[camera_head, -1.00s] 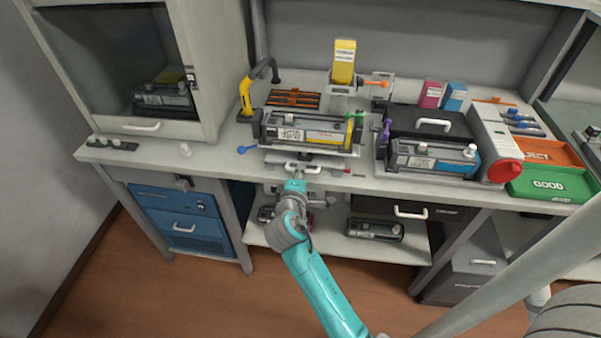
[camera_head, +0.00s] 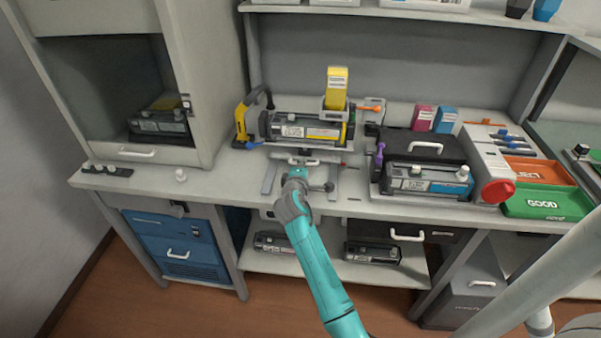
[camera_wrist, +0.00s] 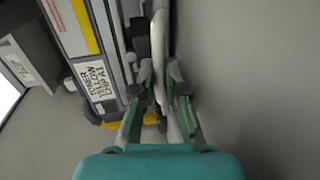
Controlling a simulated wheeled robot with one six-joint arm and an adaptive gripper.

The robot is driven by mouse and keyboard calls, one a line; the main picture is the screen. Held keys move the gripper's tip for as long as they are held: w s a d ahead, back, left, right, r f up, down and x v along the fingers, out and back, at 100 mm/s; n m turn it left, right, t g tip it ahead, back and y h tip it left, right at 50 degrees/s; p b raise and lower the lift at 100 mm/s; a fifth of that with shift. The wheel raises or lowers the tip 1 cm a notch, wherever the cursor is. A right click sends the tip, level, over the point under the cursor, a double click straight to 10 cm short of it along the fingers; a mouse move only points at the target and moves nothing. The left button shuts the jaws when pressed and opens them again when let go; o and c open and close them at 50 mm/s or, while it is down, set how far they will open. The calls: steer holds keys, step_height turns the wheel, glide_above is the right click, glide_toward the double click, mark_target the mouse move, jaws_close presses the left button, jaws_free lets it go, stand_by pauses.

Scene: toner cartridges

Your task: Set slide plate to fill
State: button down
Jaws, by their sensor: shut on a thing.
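The slide plate (camera_head: 318,153) is under a dark grey cartridge (camera_head: 297,131) with a yellow stripe and a white label. The cartridge stands at the back of the bench, with a yellow toner bottle (camera_head: 337,82) upright in a holder above its right part. My gripper (camera_head: 297,171) is in front of the plate, shut on its white handle (camera_wrist: 159,38). In the wrist view the fingers (camera_wrist: 159,84) close around the handle, with the labelled cartridge (camera_wrist: 84,45) to the left. The plate is mostly hidden under the cartridge.
Two bare rails (camera_head: 270,178) run forward on the bench. A yellow-and-black handled tool (camera_head: 241,122) stands left of the cartridge. Right are a blue-striped cartridge (camera_head: 425,180), a black case (camera_head: 411,145), and green GOOD (camera_head: 548,203) and orange (camera_head: 538,172) trays.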

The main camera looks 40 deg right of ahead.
steer(key=shift+w+d, duration=0.1)
steer(key=c, duration=1.5)
jaws_free()
steer(key=shift+d, duration=0.1)
steer(key=v, duration=1.2)
steer(key=shift+f, duration=0.1)
